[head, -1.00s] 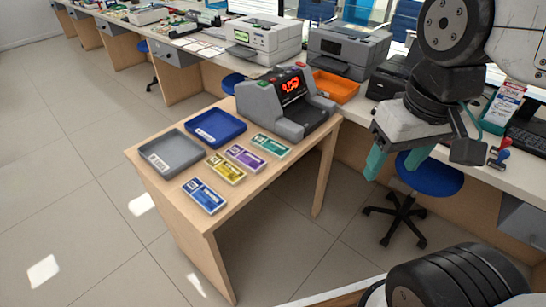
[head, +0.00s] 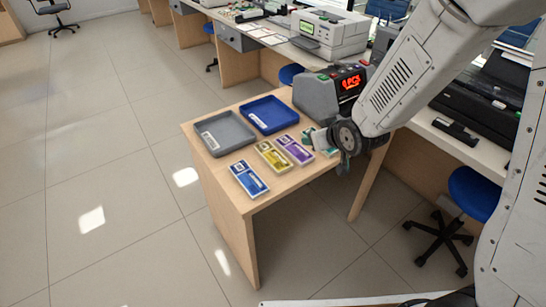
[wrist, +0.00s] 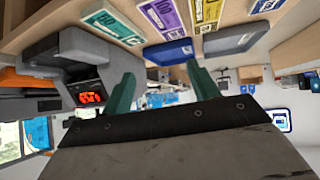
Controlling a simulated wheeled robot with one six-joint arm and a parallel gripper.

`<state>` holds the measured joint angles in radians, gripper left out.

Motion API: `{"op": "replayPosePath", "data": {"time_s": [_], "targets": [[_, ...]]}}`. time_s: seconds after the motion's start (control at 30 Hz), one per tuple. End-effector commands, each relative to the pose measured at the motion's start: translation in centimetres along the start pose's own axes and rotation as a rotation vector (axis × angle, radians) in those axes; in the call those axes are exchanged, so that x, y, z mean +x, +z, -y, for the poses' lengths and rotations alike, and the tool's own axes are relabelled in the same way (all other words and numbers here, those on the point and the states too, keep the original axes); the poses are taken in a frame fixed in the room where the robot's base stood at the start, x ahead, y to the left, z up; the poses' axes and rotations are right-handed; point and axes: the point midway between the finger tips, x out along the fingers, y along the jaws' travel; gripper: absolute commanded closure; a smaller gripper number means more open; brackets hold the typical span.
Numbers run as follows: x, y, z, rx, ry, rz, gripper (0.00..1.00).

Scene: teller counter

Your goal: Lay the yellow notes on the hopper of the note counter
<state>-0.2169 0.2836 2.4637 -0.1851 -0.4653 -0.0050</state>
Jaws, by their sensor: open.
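The yellow notes (head: 272,156) lie flat on the small wooden table, between the blue notes (head: 249,179) and the purple notes (head: 294,149). They also show at the top of the wrist view (wrist: 207,13). The note counter (head: 318,98), grey with a red lit display, stands at the table's back right; my arm hides part of it, and its hopper is not clear to see. In the wrist view the counter (wrist: 62,58) is at the left. My gripper (wrist: 160,88) is open and empty, with green fingers apart. In the head view it is at the table's right edge, mostly hidden.
A grey tray (head: 206,137) and a blue tray (head: 289,123) lie behind the notes. Green notes (head: 309,138) are partly hidden by my arm; they show in the wrist view (wrist: 112,20). A blue chair (head: 476,197) stands at right. The floor in front is clear.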

Motion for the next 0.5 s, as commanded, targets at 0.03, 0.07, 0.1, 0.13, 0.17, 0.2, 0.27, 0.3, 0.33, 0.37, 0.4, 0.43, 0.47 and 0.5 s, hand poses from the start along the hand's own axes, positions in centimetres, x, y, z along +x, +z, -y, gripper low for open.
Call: {"op": "replayPosePath", "data": {"time_s": [0.03, 0.07, 0.1, 0.13, 0.17, 0.2, 0.27, 0.3, 0.33, 0.37, 0.4, 0.43, 0.47, 0.5], "targets": [[1.8, 1.0, 1.2, -0.012, -0.027, -0.029, 0.40], [2.7, 1.2, 1.9, -0.019, -0.042, -0.057, 0.40], [3.8, 1.7, 2.8, -0.025, -0.063, -0.093, 0.40], [4.5, 2.1, 3.4, -0.030, -0.078, -0.118, 0.40], [5.2, 2.5, 4.1, -0.033, -0.093, -0.144, 0.40], [5.9, 2.9, 4.9, -0.036, -0.112, -0.176, 0.40], [6.8, 3.6, 6.0, -0.038, -0.137, -0.220, 0.40], [7.2, 4.0, 6.7, -0.039, -0.153, -0.245, 0.40], [7.5, 4.3, 7.1, -0.038, -0.163, -0.262, 0.40], [7.7, 4.5, 7.5, -0.038, -0.171, -0.277, 0.40], [7.9, 4.8, 7.8, -0.037, -0.180, -0.295, 0.40], [8.0, 5.0, 8.1, -0.036, -0.185, -0.304, 0.40], [8.1, 5.0, 8.2, -0.035, -0.190, -0.313, 0.40], [8.2, 5.1, 8.4, -0.035, -0.194, -0.322, 0.40]]}}
